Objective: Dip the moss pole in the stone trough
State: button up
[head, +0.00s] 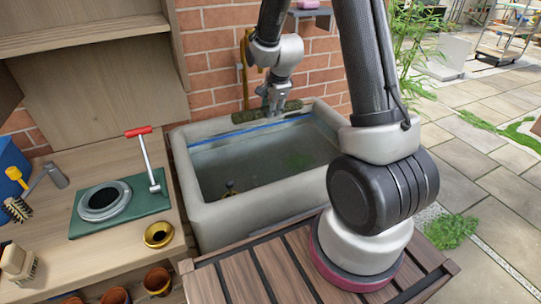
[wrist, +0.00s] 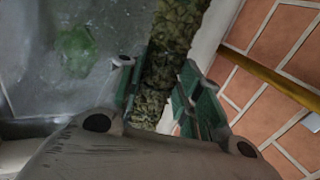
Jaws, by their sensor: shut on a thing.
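The moss pole (head: 268,111) is a rough green-brown rod held roughly level over the back edge of the stone trough. In the wrist view the moss pole (wrist: 177,30) runs up from between the fingers. My gripper (head: 272,101) is shut on it; its green-padded fingers (wrist: 165,95) sit on either side of the pole. The stone trough (head: 268,206) is grey and holds water (head: 255,160) with a blue line along the back inner wall. The pole appears above the water, and I cannot tell whether any part touches the trough's rim.
A brick wall (head: 212,62) with a brass pipe (head: 244,75) stands behind the trough.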

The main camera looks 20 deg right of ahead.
dwell(0.4)
jog(key=shift+r, duration=1.5)
